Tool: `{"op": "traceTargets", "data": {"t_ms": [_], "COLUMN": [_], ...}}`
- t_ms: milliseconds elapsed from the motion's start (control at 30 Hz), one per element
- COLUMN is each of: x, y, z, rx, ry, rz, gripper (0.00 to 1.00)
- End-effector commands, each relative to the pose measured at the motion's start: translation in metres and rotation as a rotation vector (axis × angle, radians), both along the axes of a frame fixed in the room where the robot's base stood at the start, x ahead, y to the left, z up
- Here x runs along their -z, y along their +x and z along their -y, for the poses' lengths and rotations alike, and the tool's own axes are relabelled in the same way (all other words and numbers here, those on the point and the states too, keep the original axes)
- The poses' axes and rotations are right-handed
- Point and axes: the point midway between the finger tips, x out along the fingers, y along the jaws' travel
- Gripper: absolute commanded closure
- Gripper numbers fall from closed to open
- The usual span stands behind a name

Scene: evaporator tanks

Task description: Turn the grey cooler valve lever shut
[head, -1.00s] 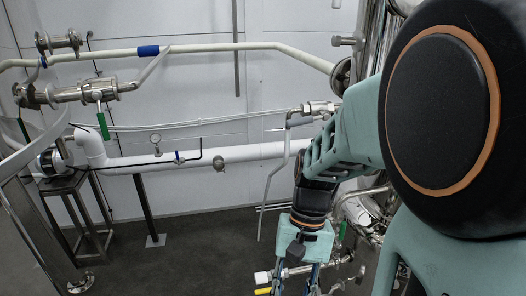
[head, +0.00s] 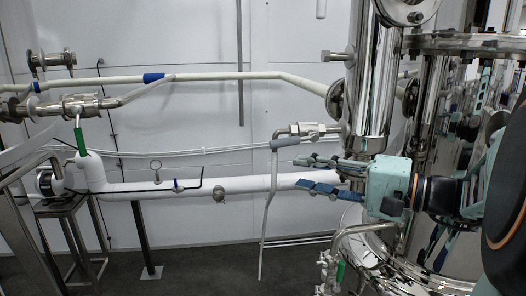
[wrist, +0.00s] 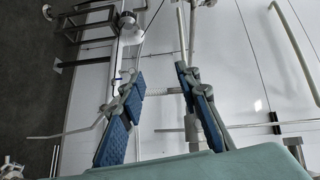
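A steel valve (head: 303,129) on the thin hanging pipe has a short grey-sleeved lever (head: 287,142), seen left of the tall steel column in the head view. The lever slants slightly, close to level. My gripper (head: 308,174) is just below and right of it in the picture, pointing left, its blue-padded fingers apart and nothing between them. I cannot tell the depth gap to the lever. In the wrist view the open gripper (wrist: 158,72) faces the white wall and pipes.
The tall steel column (head: 370,90) and a shiny tank (head: 460,55) stand close to my arm on the right. A thick white pipe (head: 250,184) runs behind the gripper. Green levers (head: 80,140) show at the left and low near the tank.

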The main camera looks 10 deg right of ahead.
Motion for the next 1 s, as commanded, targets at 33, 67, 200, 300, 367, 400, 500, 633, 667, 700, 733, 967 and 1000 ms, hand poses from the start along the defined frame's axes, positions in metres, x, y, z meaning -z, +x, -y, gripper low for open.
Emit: {"op": "traceTargets", "data": {"t_ms": [33,67,200,300,367,400,500,633,667,700,733,967,1000], "x": [-0.008,-0.014,-0.030,-0.033,-0.034,-0.034,-0.035,-0.036,-0.036,-0.036,-0.037,-0.037,-0.037], "y": [0.001,0.002,0.004,0.007,0.012,0.015,0.028,0.046,0.050,0.056,0.059,0.077,0.079], "z": [0.011,0.016,0.028,0.027,0.022,0.018,0.005,-0.013,-0.017,-0.022,-0.025,-0.043,-0.044], "rx": [0.031,0.045,0.082,0.087,0.086,0.085,0.084,0.085,0.085,0.085,0.085,0.086,0.087], "ry": [0.009,0.014,0.024,0.027,0.026,0.026,0.027,0.027,0.027,0.026,0.028,0.028,0.028], "rz": [0.048,0.071,0.140,0.153,0.152,0.153,0.150,0.151,0.151,0.150,0.150,0.149,0.149], "gripper": [0.70,0.70,0.70,0.70,0.70,0.70,0.70,0.70,0.70,0.70,0.70,0.70,0.70]}}
